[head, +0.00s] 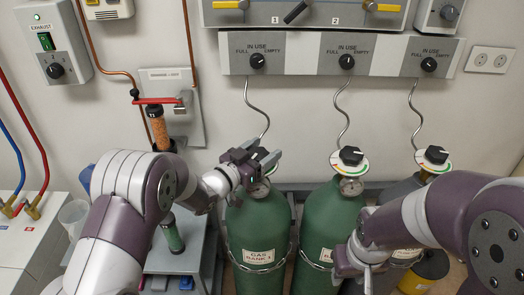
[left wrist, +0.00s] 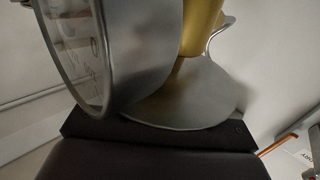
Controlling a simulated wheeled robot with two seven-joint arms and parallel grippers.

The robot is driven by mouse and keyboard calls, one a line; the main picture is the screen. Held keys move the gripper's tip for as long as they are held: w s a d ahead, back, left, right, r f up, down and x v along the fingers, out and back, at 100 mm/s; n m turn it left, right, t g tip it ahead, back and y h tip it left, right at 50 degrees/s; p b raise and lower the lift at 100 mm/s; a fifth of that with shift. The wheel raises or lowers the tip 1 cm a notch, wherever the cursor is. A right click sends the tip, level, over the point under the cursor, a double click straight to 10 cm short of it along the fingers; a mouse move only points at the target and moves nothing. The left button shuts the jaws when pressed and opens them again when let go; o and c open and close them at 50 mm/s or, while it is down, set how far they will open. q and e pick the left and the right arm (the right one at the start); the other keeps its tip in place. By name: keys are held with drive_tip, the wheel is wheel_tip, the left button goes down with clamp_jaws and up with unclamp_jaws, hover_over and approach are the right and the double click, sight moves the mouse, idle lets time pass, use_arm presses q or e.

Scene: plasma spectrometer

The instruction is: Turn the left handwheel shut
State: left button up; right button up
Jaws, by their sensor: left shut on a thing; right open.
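My left gripper (head: 264,158) is at the top of the left green cylinder (head: 258,232), labelled gas bank 1. It is shut on the left handwheel, which it hides in the head view. In the left wrist view a round pressure gauge (left wrist: 82,50), a brass valve stem (left wrist: 203,28) and a grey disc (left wrist: 190,95) are very close; I cannot make out the handwheel itself there. The middle handwheel (head: 351,155) and right handwheel (head: 436,154) are black knobs over dials with coloured marks. My right gripper (head: 352,264) is open and empty, low in front of the middle cylinder (head: 330,235).
A control panel (head: 300,66) with three small knobs is on the wall above, with curved hoses running down to the cylinders. An orange-filled tube (head: 159,130) and a red lever (head: 158,100) are left of my left gripper. An exhaust box (head: 50,42) is at upper left.

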use_arm(q)
drive_tip(key=shift+h, duration=0.3)
drive_tip(key=m+g+h, duration=0.1)
drive_tip(key=g, duration=0.1)
drive_tip(key=m+g+h+p, duration=0.1)
drive_tip(key=m+g, duration=0.1)
drive_tip(key=m+g+h, duration=0.2)
drive_tip(key=shift+s+d, duration=0.15)
drive_tip(key=shift+s, duration=0.1)
drive_tip(key=m+g+h, duration=0.1)
drive_tip(key=m+g, duration=0.1)
drive_tip(key=g, duration=0.1)
drive_tip(key=shift+s+g, duration=0.15)
drive_tip(key=shift+g, duration=0.15)
drive_tip(key=shift+s+m+g, duration=0.15)
drive_tip(key=shift+m+g, duration=0.85)
drive_tip(key=shift+g, duration=0.3)
drive_tip(key=shift+d+g, duration=0.1)
drive_tip(key=shift+g, duration=0.3)
drive_tip(key=o, duration=1)
drive_tip(key=shift+c, duration=0.2)
